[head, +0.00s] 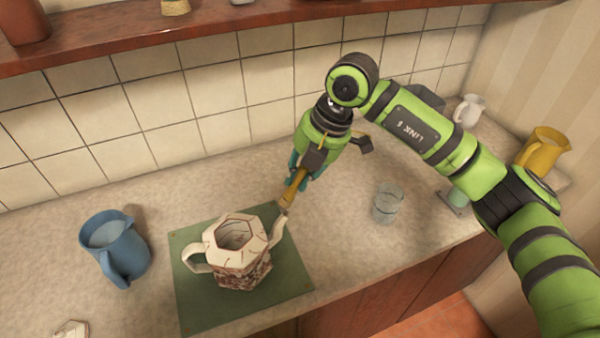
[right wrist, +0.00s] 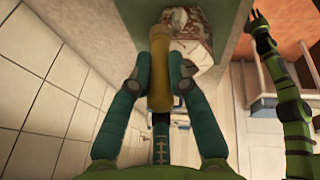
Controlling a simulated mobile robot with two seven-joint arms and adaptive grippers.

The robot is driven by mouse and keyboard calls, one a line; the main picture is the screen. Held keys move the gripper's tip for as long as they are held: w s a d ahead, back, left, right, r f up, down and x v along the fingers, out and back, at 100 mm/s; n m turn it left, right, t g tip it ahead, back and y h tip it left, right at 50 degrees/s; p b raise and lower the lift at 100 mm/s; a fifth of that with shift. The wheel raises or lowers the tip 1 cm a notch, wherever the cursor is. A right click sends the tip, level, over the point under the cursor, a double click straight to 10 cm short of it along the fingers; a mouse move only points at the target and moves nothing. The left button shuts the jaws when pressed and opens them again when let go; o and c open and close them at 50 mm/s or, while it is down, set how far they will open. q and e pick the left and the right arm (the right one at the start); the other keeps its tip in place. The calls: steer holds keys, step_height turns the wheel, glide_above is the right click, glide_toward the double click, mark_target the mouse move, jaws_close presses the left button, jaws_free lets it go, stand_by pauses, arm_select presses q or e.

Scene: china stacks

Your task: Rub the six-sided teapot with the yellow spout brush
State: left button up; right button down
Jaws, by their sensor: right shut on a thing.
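The six-sided teapot (head: 238,262) is cream with brown patterning and an open top. It stands upright on a green mat (head: 190,305), handle to the left and spout to the upper right. My right gripper (head: 305,172) is shut on the yellow spout brush (head: 292,190), whose yellow handle (right wrist: 159,85) lies between the fingers in the right wrist view. The brush points down, its tip at the spout's mouth; I cannot tell whether they touch. The teapot (right wrist: 190,25) shows partly behind the brush there. My left gripper (right wrist: 262,22) appears small at the top right of that view.
A blue jug (head: 122,255) stands left of the mat. A clear glass (head: 388,203) stands to the right. A yellow jug (head: 543,148) and a white jug (head: 468,112) are at the far right. A tiled wall and shelf (head: 220,22) bound the back. The counter's front edge is close.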

steer(key=shift+f, duration=0.35)
stand_by(0.3)
steer(key=shift+s+b, duration=0.1)
steer(key=shift+b, duration=0.2)
steer(key=shift+s+a, duration=0.1)
steer(key=shift+s, duration=0.85)
steer(key=shift+s, duration=0.15)
steer(key=shift+s+a, duration=0.15)
steer(key=shift+s, duration=0.65)
steer(key=shift+r+b, duration=0.1)
steer(key=shift+b, duration=0.25)
steer(key=shift+w, duration=0.15)
